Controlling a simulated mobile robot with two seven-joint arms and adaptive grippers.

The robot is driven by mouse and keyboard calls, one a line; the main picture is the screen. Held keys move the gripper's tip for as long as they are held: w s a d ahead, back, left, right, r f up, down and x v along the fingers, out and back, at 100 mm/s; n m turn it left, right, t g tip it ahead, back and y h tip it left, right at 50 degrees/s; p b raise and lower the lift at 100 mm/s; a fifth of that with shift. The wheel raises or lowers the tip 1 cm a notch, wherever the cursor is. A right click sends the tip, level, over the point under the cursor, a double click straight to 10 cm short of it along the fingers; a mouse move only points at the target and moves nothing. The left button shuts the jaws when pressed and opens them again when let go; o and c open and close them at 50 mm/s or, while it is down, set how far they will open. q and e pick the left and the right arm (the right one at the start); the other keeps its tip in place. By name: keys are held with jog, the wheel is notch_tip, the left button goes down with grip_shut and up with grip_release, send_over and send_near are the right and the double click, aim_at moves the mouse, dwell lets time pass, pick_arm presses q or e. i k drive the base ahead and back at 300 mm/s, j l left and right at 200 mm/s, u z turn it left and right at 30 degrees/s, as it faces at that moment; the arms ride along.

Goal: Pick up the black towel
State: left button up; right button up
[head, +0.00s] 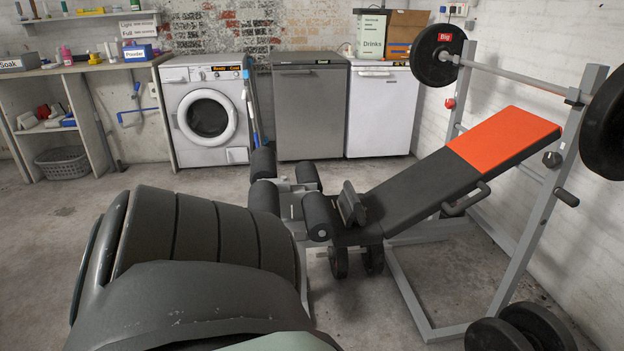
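I cannot make out a black towel for certain in the head view. A weight bench (408,200) stands at the right, its long pad tilted up to the right. The pad's lower part is black, and its upper end is covered in bright orange (503,138). I cannot tell whether the orange is a cloth or part of the pad. Neither of my grippers is in view. The floor at the lower left is hidden behind a large dark shape close to the camera.
A washing machine (207,117), a grey appliance (311,105) and a white one (380,110) line the back wall. A worktop (100,67) with a basket (63,162) below stands at left. Weight plates (497,335) lie at lower right. Floor before the machines is mostly clear.

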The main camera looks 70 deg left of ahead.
aim_at(349, 205)
jog(key=u, duration=1.95)
